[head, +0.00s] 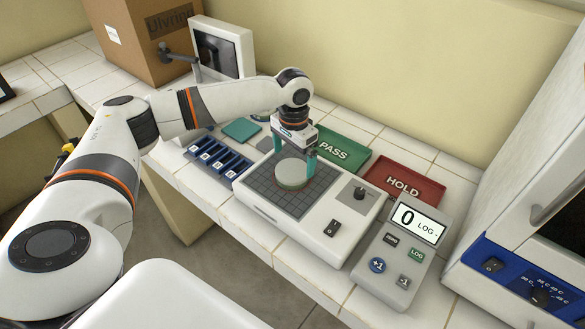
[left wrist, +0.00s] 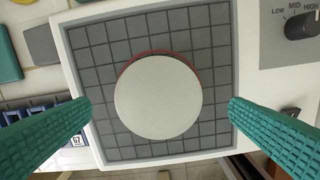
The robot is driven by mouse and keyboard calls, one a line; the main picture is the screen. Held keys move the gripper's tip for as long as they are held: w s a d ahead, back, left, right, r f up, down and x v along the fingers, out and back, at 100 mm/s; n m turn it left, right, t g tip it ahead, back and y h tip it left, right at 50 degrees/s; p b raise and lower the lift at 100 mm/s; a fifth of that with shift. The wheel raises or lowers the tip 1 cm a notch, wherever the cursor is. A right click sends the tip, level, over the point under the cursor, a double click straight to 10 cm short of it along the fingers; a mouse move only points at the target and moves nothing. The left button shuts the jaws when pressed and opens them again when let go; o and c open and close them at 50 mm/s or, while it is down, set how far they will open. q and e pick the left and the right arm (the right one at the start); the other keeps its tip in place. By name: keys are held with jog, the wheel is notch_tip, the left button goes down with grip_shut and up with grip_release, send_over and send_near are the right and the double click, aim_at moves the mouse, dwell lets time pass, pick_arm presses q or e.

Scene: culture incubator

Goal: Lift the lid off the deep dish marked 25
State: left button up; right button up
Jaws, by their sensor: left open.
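A round dish with a pale lid (head: 291,173) sits on the dark gridded plate (head: 262,187) of a white device. In the left wrist view the lid (left wrist: 158,97) fills the middle, with a reddish rim showing at its upper edge. No number is readable on it. My left gripper (head: 303,166) is above the plate, pointing down. In the left wrist view its two green fingers (left wrist: 158,117) stand wide apart, one on each side of the dish, not touching it. My right gripper is not in view.
A blue rack (head: 217,158) with numbered slots stands left of the device. A green PASS tray (head: 335,150) and a red HOLD tray (head: 403,186) lie behind it. A counter (head: 405,245) showing 0 stands to the right, beside a white incubator (head: 520,265).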

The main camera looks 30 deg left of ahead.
aim_at(293, 169)
pick_arm(q)
jog(key=shift+s+a+f, duration=0.1)
jog(key=shift+s+f, duration=0.1)
jog(key=shift+f, duration=0.9)
jog(key=shift+w+f, duration=0.15)
jog(key=shift+f, duration=0.3)
jog(key=c, duration=0.9)
